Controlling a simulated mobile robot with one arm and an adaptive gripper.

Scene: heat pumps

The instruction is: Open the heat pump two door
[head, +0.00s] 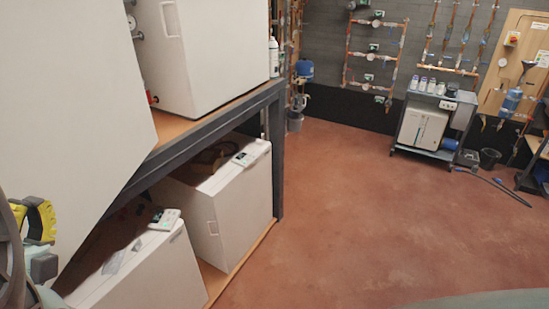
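Several white box-shaped heat pumps stand on a two-level rack on the left. A large white panel (70,100), close to me, fills the upper left. A white unit (215,50) stands behind it on the upper shelf. Two more sit below: a front one (160,275) and a rear one (235,215), whose front has a small handle-like recess. No readable label tells which is heat pump two. No door is visibly open. My gripper (38,222), with yellow parts, is at the left edge, in front of the large panel. It is partly cut off, and its opening is unclear.
The rack's dark post (277,155) and wooden shelf edge (200,125) stand beside the units. Red-brown floor (340,220) is open to the right.

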